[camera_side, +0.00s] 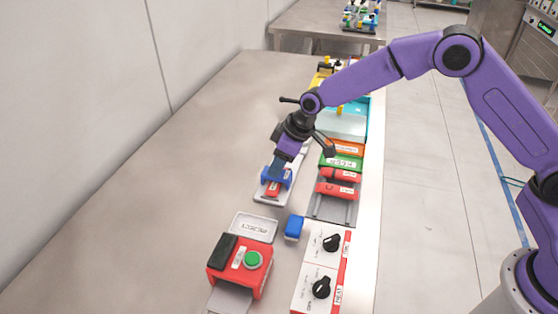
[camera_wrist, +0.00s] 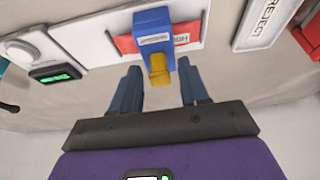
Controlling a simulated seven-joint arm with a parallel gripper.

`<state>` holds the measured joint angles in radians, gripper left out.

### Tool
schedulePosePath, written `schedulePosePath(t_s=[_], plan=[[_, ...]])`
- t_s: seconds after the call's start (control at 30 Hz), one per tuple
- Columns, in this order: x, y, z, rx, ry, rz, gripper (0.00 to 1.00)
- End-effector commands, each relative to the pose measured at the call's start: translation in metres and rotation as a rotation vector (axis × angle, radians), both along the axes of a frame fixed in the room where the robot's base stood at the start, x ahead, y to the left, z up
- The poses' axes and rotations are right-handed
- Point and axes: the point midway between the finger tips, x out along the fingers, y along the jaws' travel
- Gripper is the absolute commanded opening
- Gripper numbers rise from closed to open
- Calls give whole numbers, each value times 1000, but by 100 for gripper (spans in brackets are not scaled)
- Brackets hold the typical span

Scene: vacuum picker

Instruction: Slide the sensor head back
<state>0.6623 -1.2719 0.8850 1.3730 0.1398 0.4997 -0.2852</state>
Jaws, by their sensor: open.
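The sensor head looks to be the blue block (camera_wrist: 153,38) with a yellow tab (camera_wrist: 159,70) on its near face, in the wrist view. It sits over a red labelled piece (camera_wrist: 124,44) on a pale base plate (camera_wrist: 215,32). In the side view the blue head (camera_side: 284,177), the red piece (camera_side: 272,188) and the plate (camera_side: 266,199) are partly covered by my gripper (camera_side: 277,166). In the wrist view my gripper (camera_wrist: 159,78) is open, one finger on each side of the yellow tab. The fingers look apart from it.
A red box (camera_side: 228,275) with a green button stands in front, beside a reject tray (camera_side: 243,222). A loose blue block (camera_side: 293,227) and a knob panel (camera_side: 318,267) are nearby. A rack (camera_side: 341,211) of coloured labelled blocks stands right. The table's left side is clear.

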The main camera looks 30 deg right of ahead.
Motion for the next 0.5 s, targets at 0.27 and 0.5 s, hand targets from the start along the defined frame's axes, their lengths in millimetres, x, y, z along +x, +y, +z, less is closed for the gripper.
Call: schedulePosePath(t_s=[0.27,0.5], plan=[[0,0,0,0,0,0,0],[6,-6,0,-1,1,-2,0]])
